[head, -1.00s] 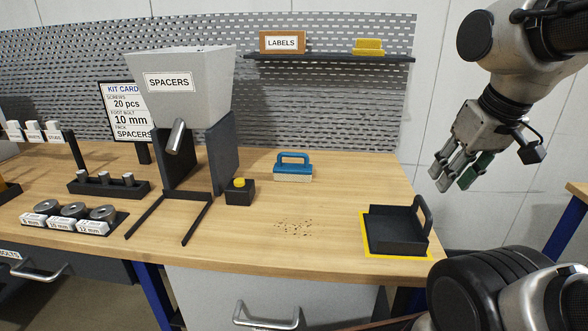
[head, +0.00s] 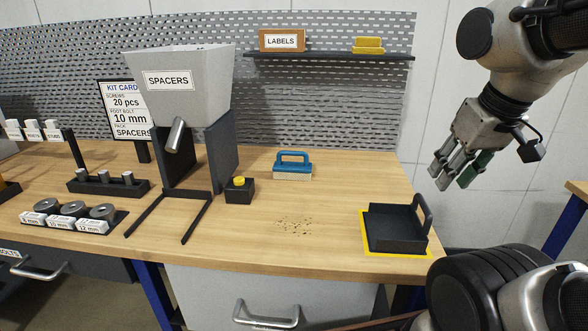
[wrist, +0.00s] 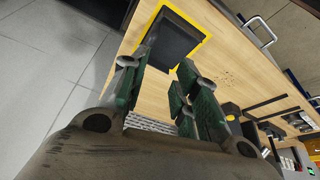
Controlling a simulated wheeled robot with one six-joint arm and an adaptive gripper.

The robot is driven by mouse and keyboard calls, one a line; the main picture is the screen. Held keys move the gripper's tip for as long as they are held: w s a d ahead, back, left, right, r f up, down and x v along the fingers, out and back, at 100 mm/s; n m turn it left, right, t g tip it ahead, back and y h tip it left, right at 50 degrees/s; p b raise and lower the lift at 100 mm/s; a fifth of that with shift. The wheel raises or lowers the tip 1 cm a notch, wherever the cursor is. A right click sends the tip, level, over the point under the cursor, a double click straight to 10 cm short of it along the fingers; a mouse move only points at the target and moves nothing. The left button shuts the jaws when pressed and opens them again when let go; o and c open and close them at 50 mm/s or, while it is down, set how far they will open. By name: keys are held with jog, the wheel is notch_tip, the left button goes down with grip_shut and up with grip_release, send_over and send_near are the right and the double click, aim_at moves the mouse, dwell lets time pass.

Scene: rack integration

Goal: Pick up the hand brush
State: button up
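The hand brush (head: 292,167) has a blue top with a loop handle and pale bristles. It stands on the wooden bench towards the back, right of the spacer hopper. My gripper (head: 456,178) hangs in the air to the right of the bench, well apart from the brush. In the wrist view my gripper (wrist: 160,82) shows its green-padded fingers spread apart with nothing between them. The brush cannot be made out in the wrist view.
A black dustpan (head: 396,232) sits in a yellow outline at the bench's right front. Brown crumbs (head: 294,225) lie in the middle. A black box with a yellow button (head: 239,190) and the spacer hopper (head: 180,95) stand left. A shelf (head: 330,58) hangs above the brush.

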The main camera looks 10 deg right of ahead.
jog(key=shift+o, duration=1)
jog(key=m+g+y, duration=0.1)
jog(key=m+y, duration=0.3)
jog(key=m, duration=1.7)
send_over(292, 153)
jog(key=s+d, duration=0.2)
notch_tip(292, 153, down, 7)
jog(key=x, duration=0.7)
jog(key=shift+w+d+f, duration=0.2)
jog(key=shift+w+d, duration=0.05)
jog(key=shift+w, duration=0.15)
grip_shut()
